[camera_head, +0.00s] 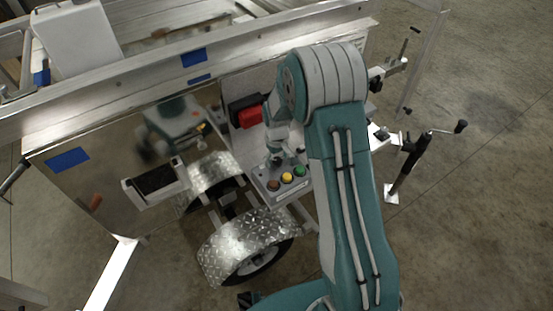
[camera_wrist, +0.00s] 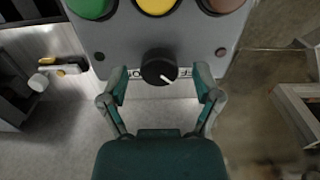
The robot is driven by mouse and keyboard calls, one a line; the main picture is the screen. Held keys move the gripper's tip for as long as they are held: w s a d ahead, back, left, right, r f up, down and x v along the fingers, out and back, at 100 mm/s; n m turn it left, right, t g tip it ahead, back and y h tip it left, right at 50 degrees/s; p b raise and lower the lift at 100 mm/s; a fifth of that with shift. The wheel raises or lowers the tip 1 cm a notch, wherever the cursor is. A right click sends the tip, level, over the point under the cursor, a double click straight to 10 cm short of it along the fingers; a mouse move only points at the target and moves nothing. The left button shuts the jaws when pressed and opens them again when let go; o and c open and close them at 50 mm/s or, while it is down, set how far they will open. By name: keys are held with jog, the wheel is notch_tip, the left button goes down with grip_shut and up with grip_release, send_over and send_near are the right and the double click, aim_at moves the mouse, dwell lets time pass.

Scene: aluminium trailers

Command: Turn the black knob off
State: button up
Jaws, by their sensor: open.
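The black knob (camera_wrist: 159,67) sits on a grey control panel (camera_wrist: 125,42), below a row of buttons in the wrist view. A white mark on the knob points to the lower right, and lettering beside it is partly covered. My gripper (camera_wrist: 162,82) is open, with one finger on each side of the knob; I cannot tell whether they touch it. In the head view the same panel (camera_head: 262,184) stands beside the trailer's wheel fender, and my arm reaches down to it. The knob cannot be made out there.
The panel carries a green button (camera_wrist: 91,7), a yellow button (camera_wrist: 157,5) and a brown-red button (camera_wrist: 222,4). The trailer wall (camera_head: 105,165), diamond-plate fender (camera_head: 245,243) and a jack stand (camera_head: 409,168) surround my arm. Concrete floor at right is open.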

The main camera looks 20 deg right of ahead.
notch_tip(320, 180, up, 12)
jog(key=shift+f, duration=0.2)
dwell(0.5)
notch_tip(320, 180, up, 8)
jog(key=t, duration=0.1)
send_over(276, 160)
jog(key=s, duration=0.5)
jog(key=s+r+m+t, duration=0.2)
jog(key=s+r, duration=0.5)
jog(key=s+r+m+t, duration=0.1)
jog(key=s+r, duration=0.3)
jog(key=s, duration=1.2)
jog(key=shift+m+t, duration=0.4)
jog(key=shift+t, duration=0.4)
jog(key=shift+d, duration=0.1)
